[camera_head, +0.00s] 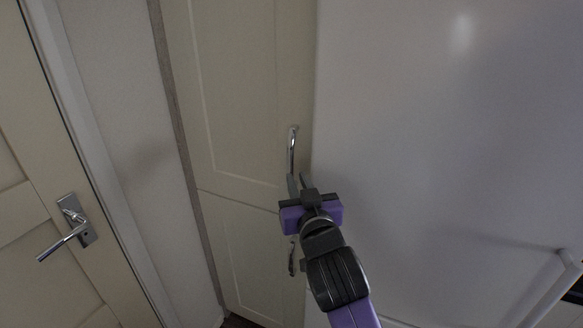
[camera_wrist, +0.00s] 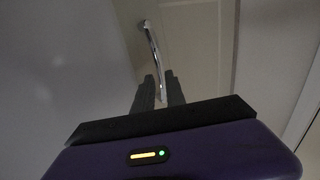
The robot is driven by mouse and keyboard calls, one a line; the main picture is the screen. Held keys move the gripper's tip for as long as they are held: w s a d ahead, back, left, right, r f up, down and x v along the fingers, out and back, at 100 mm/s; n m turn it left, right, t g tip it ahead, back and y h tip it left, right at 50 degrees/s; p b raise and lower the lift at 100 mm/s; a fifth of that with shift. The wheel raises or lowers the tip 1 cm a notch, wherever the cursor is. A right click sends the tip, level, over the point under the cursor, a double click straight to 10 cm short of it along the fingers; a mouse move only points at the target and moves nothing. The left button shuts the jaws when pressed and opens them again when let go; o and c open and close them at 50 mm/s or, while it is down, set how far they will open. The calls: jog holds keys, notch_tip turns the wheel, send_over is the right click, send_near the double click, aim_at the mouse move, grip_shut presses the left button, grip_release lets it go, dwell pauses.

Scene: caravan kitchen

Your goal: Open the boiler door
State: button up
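A tall cream cupboard has an upper door (camera_head: 235,90) and a lower door (camera_head: 245,250); I cannot tell which one is the boiler door. The upper door has a vertical chrome handle (camera_head: 292,150) near its right edge. My gripper (camera_head: 298,179) is at the lower end of this handle. In the wrist view, the fingers of my gripper (camera_wrist: 160,77) are apart, and the handle (camera_wrist: 153,47) runs down between them. Contact cannot be made out. The lower door's handle (camera_head: 292,258) is partly hidden behind my gripper. Both cupboard doors look closed.
A large smooth pale panel (camera_head: 450,130) stands close on the right of the cupboard, with a pale bar handle (camera_head: 550,295) low at right. At left is a cream room door (camera_head: 25,215) with a metal lever handle (camera_head: 62,241). A narrow wall (camera_head: 125,130) lies between.

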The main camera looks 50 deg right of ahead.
aim_at(290, 165)
jog(key=p+x, duration=0.1)
jog(key=x, duration=0.5)
jog(key=shift+w+d, duration=0.2)
jog(key=shift+w, duration=0.05)
grip_shut()
dwell(1.2)
